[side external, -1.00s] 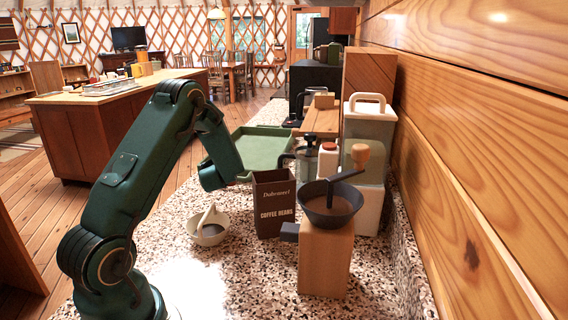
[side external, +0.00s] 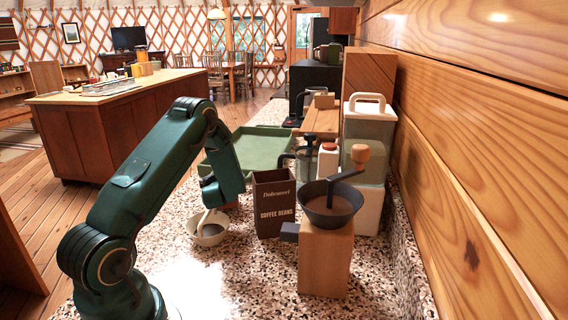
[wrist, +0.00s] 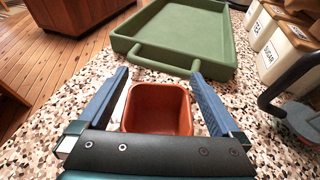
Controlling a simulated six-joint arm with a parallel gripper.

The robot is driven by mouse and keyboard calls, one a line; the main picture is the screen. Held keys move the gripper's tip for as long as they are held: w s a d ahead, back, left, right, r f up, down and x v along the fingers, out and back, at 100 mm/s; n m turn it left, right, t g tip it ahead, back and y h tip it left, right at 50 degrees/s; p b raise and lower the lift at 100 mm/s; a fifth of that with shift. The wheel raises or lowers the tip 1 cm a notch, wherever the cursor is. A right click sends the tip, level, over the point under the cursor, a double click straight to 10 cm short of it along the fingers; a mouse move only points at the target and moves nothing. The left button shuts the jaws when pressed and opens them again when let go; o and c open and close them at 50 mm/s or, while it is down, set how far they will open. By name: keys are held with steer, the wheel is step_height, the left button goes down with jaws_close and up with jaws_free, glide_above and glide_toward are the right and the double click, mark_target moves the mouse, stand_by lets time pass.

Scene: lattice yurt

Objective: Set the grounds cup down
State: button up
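The grounds cup, a square terracotta-coloured cup (wrist: 158,128), is in the middle of the wrist view, its open top facing up. My gripper (wrist: 160,74) is open, with one blue finger on each side of the cup. A strip of speckled counter shows between the left finger and the cup; the right finger is very close to the cup wall. In the side view my gripper (side external: 222,192) is low over the counter, and a small brown part of the cup (side external: 233,204) shows beside it, the rest hidden. I cannot see the cup's base.
A pale bowl (side external: 208,236) with a handle-like piece in it stands just in front. A dark coffee beans box (side external: 273,220) stands close on the right, then a wooden grinder (side external: 325,258). A green tray (side external: 262,142) lies behind. Counter (side external: 215,280) is clear in front.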

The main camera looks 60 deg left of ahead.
steer(key=shift+v, duration=2.25)
steer(key=shift+s+d+r, duration=0.1)
steer(key=shift+s+d, duration=0.05)
steer(key=shift+d, duration=0.1)
steer(key=shift+r, duration=0.1)
steer(key=s+d+r+n+g+h, duration=0.1)
steer(key=s+d+r+n+g, duration=0.25)
steer(key=s+n, duration=0.3)
steer(key=s+d+r+n+g, duration=0.3)
steer(key=s+d+r+n, duration=0.15)
steer(key=n, duration=0.35)
steer(key=d+r+n+t+h, duration=0.1)
steer(key=d+n+t+h, duration=0.4)
steer(key=d, duration=2)
steer(key=s+n+h, duration=0.1)
steer(key=n+h, duration=0.3)
steer(key=h, duration=0.2)
steer(key=shift+r+h, duration=0.3)
steer(key=shift+h, duration=0.1)
steer(key=shift+d, duration=0.1)
